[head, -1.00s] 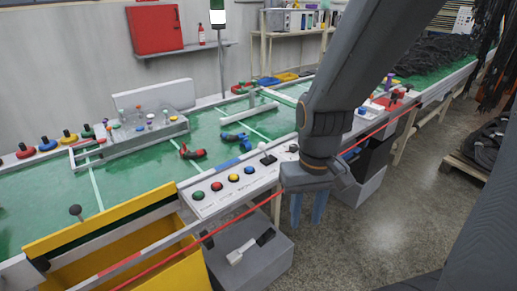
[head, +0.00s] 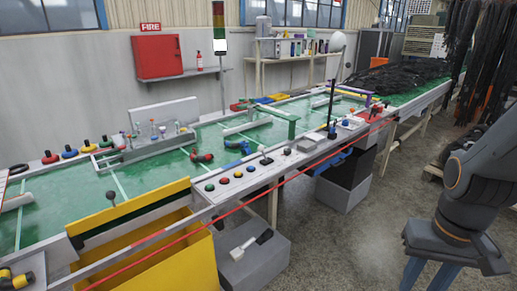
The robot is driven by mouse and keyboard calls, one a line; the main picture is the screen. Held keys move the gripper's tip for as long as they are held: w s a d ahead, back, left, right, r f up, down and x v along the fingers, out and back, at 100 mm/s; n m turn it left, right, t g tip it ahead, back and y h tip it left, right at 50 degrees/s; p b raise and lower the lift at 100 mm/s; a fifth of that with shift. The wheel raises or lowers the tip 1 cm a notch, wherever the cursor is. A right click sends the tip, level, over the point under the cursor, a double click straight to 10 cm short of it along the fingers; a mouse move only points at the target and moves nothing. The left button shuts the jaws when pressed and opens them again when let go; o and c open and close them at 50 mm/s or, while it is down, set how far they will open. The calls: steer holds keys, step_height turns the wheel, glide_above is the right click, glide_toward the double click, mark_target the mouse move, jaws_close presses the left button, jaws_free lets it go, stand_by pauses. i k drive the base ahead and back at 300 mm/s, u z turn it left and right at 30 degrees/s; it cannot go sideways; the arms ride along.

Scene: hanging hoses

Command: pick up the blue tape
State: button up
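A row of ring-shaped rolls sits along the far left edge of the green table. One of them looks like the blue tape (head: 68,152), between a red roll (head: 50,158) and a yellow roll (head: 88,147). It is small in view, and its markings cannot be read. My gripper (head: 430,278) is at the bottom right, over the floor and far from the rolls. Its two blue fingers point down with a gap between them and nothing visible in the gap. The fingertips are cut off by the bottom edge of the picture.
The long green table (head: 140,182) runs from front left to back right, with a button panel (head: 235,183) on its near edge. A yellow bin (head: 165,255) and a grey box (head: 255,262) stand before it. Black hoses hang at the right.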

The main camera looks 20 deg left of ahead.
mark_target(246, 148)
steer(key=z, duration=0.2)
steer(key=i, duration=2.25)
steer(key=u, duration=1.5)
steer(key=i, duration=0.7)
steer(key=u, duration=0.65)
